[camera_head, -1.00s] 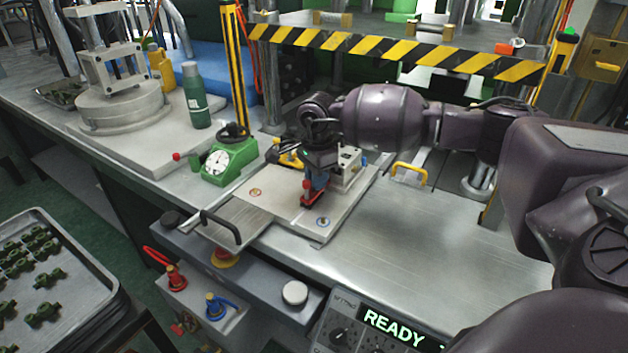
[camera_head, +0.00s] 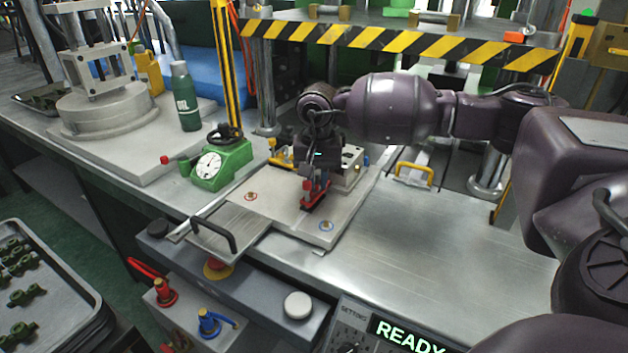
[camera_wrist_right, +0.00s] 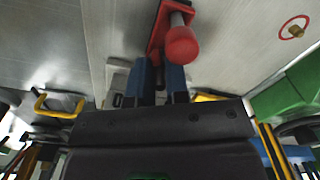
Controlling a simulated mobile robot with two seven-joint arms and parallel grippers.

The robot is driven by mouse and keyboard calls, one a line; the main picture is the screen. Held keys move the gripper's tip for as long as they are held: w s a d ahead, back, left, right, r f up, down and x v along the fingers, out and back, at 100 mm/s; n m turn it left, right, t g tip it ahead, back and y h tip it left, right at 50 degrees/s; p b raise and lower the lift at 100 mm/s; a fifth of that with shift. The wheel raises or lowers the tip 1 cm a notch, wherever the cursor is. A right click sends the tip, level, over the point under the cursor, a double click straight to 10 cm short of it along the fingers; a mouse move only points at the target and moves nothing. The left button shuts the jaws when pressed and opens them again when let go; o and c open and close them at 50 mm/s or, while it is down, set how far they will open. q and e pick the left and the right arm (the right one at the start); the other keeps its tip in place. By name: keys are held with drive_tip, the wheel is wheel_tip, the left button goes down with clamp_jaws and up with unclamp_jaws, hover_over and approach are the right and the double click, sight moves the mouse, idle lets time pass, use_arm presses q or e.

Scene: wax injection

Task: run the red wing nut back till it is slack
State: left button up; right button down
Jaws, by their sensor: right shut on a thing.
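A small brass nut inside a red ring (camera_head: 250,196) sits on the left part of the pale fixture plate (camera_head: 282,217). It also shows in the right wrist view (camera_wrist_right: 295,29), right of my fingers and apart from them; its wings are too small to make out. My right gripper (camera_head: 316,184) points down over the plate and is shut on a red clamp-like part (camera_head: 314,200). In the right wrist view its blue fingertips (camera_wrist_right: 160,70) are at this part, whose rounded red end (camera_wrist_right: 181,45) stands out in front. The exact grip is partly hidden. My left gripper is out of view.
A blue-ringed stud (camera_head: 326,226) is at the plate's front right. A green dial gauge (camera_head: 221,163) stands left of the plate, and a metal block (camera_head: 346,168) stands behind. A striped barrier (camera_head: 400,47) crosses above. The bench right of the plate is clear.

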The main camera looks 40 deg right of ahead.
sight(317, 180)
drive_tip(key=n, duration=0.1)
drive_tip(key=n+b, duration=0.1)
drive_tip(key=n, duration=0.1)
drive_tip(key=shift+f, duration=0.25)
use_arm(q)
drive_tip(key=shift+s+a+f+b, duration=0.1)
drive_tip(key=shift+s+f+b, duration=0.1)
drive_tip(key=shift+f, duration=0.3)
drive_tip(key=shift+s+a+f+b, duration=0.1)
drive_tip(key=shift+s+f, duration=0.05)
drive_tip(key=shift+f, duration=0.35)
use_arm(e)
drive_tip(key=shift+n, duration=0.7)
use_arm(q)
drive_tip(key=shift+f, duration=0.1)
use_arm(e)
drive_tip(key=shift+r, duration=0.1)
drive_tip(key=c, duration=1.4)
unclamp_jaws()
drive_tip(key=shift+r, duration=0.55)
use_arm(q)
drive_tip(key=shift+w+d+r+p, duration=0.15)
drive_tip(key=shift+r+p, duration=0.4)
drive_tip(key=shift+p, duration=0.05)
use_arm(e)
wheel_tip(317, 180, up, 10)
drive_tip(key=shift+f, duration=0.15)
drive_tip(key=shift+f, duration=0.1)
